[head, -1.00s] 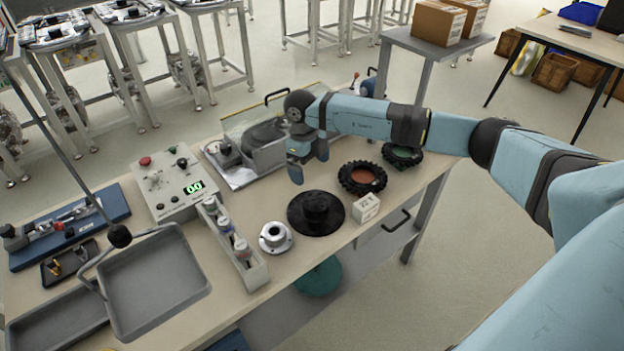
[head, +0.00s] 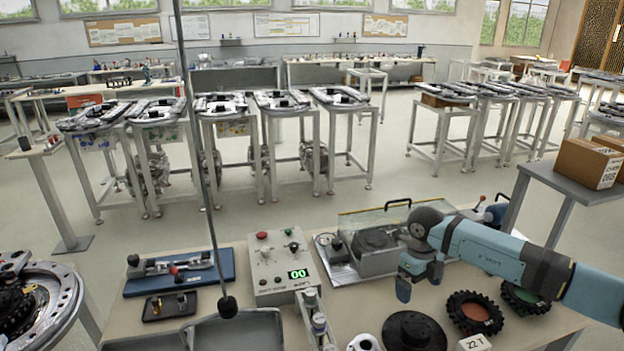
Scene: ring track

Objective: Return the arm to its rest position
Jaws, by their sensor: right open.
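My right arm reaches in from the right edge of the head view, over the workbench. My right gripper (head: 418,277) points down, open and empty, above the bench between the machine with the clear cover (head: 372,243) and the black round base (head: 413,331). It appears apart from both. My left gripper is out of view.
Tyre-like rings, one with a red centre (head: 475,312) and one with a green centre (head: 525,296), lie under my right forearm. A control box (head: 281,268), a blue-based fixture (head: 180,271) and a grey tray (head: 235,332) stand left. Boxes (head: 588,163) stand right.

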